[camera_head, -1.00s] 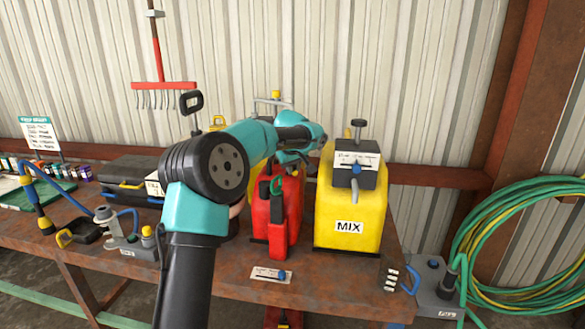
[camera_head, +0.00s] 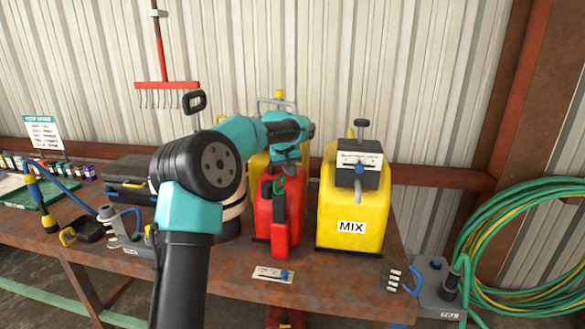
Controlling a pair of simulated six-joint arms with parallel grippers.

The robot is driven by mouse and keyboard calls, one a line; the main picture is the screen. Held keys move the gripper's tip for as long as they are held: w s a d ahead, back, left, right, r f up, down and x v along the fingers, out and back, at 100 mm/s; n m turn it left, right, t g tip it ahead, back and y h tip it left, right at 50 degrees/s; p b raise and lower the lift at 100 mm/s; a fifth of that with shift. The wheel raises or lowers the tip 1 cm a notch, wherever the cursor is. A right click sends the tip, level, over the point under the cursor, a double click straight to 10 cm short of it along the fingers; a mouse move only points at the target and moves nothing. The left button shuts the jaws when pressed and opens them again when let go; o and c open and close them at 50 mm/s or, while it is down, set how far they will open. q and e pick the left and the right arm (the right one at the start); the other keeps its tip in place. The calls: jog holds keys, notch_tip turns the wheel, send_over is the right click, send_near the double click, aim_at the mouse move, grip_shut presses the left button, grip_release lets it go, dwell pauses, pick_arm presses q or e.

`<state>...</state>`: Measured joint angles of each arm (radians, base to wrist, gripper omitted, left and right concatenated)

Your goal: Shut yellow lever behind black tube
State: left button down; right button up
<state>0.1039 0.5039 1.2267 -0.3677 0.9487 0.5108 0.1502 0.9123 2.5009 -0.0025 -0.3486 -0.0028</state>
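I cannot tell for sure which part is the yellow lever. Another yellow piece (camera_head: 279,95) tops a grey frame at the back, behind my arm. My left arm rises from the bottom and bends right. Its gripper (camera_head: 287,157) hangs above the red can (camera_head: 277,210); its fingers are too small and hidden to read. My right gripper is out of view.
A yellow MIX can (camera_head: 340,215) stands right of the red can, with another yellow can (camera_head: 257,166) behind. A black case (camera_head: 128,172) lies at the left. Green hose coils (camera_head: 520,240) hang at the right. The bench's front middle (camera_head: 240,285) is mostly bare.

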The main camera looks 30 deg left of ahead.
pick_arm(q)
jog(key=shift+s+a+m+h, duration=0.1)
jog(key=shift+a+m+h, duration=0.3)
jog(key=shift+m, duration=0.4)
jog(key=c, duration=1.1)
grip_release()
jog(key=v, duration=1.7)
jog(key=shift+r, duration=0.2)
